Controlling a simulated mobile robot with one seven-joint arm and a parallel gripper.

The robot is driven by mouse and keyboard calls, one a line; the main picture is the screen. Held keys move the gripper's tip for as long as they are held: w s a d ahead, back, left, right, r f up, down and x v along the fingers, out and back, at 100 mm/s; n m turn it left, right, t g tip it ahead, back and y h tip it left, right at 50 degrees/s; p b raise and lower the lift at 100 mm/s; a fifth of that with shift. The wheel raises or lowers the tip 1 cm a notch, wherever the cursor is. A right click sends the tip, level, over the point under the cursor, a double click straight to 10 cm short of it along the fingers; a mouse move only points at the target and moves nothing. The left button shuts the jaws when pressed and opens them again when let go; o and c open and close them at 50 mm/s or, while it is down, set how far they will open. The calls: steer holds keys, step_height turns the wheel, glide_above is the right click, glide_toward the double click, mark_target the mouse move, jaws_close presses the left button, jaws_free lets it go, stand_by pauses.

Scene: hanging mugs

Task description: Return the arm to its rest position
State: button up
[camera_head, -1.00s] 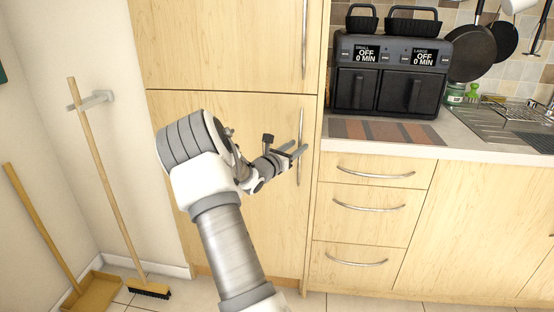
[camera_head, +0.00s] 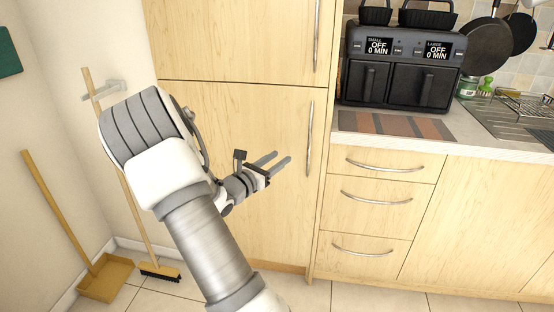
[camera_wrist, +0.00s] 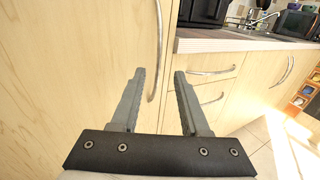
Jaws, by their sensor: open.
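My gripper (camera_head: 276,162) is in front of the tall wooden cupboard in the head view, pointing right toward the cupboard's long handle. Its two grey fingers are apart with nothing between them. In the wrist view the open gripper (camera_wrist: 158,80) shows the cupboard door, its handle and the drawers beyond the fingers. My arm is bent, with its large elbow joint at the left of the gripper. No mug shows clearly in the current frames.
The tall cupboard (camera_head: 240,120) and its vertical handle (camera_head: 310,138) stand behind the gripper. Drawers (camera_head: 375,205) and a counter with a black air fryer (camera_head: 402,68) are at the right. A broom (camera_head: 125,190) and a dustpan (camera_head: 105,277) stand at the left wall.

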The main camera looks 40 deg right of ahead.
stand_by(0.4)
steer(key=s+a+r+m+g+y, duration=0.4)
steer(key=s+a+m+y, duration=0.3)
steer(key=s+a+m, duration=0.45)
steer(key=s+a+r+m+t+y, duration=0.3)
steer(key=s+a+m+y, duration=0.15)
steer(key=a, duration=0.75)
steer(key=s+a+r+m+t+y, duration=0.35)
steer(key=s+a+y, duration=0.25)
steer(key=a, duration=0.5)
step_height(320, 180, up, 16)
steer(key=a+p, duration=0.1)
steer(key=p, duration=1.6)
steer(key=shift+a+r, duration=0.2)
steer(key=shift+m, duration=0.25)
